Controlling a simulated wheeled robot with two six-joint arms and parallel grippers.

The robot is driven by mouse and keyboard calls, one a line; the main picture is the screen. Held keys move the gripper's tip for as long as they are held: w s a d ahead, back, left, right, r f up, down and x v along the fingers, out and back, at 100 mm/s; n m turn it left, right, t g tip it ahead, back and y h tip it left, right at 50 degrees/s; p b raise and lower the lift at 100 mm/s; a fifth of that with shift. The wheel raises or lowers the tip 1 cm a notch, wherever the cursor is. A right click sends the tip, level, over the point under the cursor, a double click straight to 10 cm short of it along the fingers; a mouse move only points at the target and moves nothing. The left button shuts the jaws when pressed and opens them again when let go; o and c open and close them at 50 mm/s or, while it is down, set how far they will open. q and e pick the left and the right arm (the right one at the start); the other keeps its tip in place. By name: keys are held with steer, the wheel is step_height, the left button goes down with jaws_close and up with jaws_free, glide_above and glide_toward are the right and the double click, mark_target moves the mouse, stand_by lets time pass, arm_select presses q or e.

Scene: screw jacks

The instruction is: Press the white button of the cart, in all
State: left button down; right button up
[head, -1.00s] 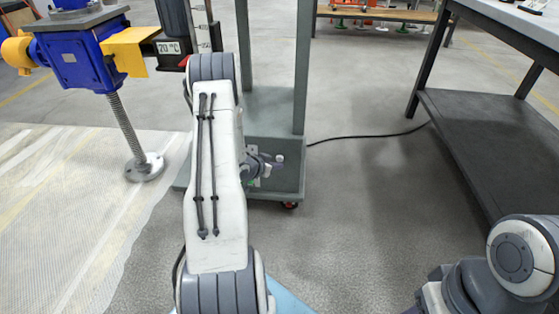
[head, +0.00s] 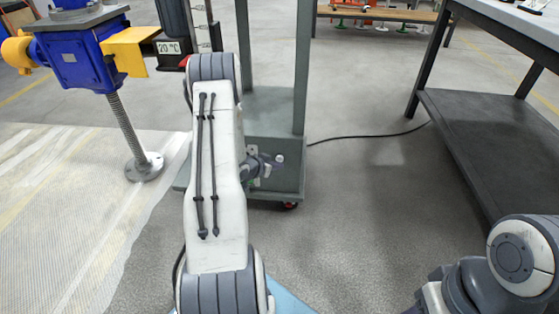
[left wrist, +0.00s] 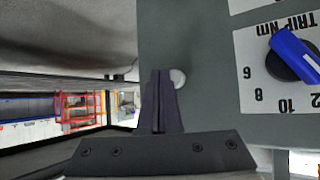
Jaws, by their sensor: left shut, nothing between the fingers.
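The cart (head: 276,118) is a grey-green frame with two posts and a box base, beyond my left arm in the head view. Its small white button (head: 280,158) is on the base's front face. In the left wrist view the round white button (left wrist: 179,78) shows just right of my fingertips, its left edge partly hidden by them. My left gripper (head: 268,163) is shut and empty, close to the face beside the button; I cannot tell whether it touches. It also shows in the left wrist view (left wrist: 160,74). My right gripper is out of view.
A dial with a blue knob (left wrist: 296,53), marked TRIP Nm, is on the panel right of the button. A blue screw jack (head: 78,62) stands at the left. A black cable (head: 370,136) runs right from the cart. A dark-shelved workbench (head: 490,135) is at the right.

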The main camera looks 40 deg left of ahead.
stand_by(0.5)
arm_select(q)
steer(key=shift+w+a+p, duration=0.2)
steer(key=shift+w+p, duration=0.1)
steer(key=shift+w, duration=0.05)
steer(key=shift+w+a, duration=0.35)
steer(key=shift+w, duration=0.2)
stand_by(0.8)
steer(key=shift+s+d+p, duration=0.4)
steer(key=shift+s+d, duration=0.15)
steer(key=shift+s, duration=0.35)
steer(key=shift+s+d+p, duration=0.1)
steer(key=shift+s+d, duration=0.35)
steer(key=shift+s, duration=0.25)
steer(key=shift+s+d+p, duration=0.15)
steer(key=shift+s+d, duration=0.25)
steer(key=shift+s, duration=0.35)
steer(key=shift+s+d+p, duration=0.1)
steer(key=shift+s+d, duration=0.35)
steer(key=shift+s, duration=0.25)
steer(key=shift+r, duration=0.1)
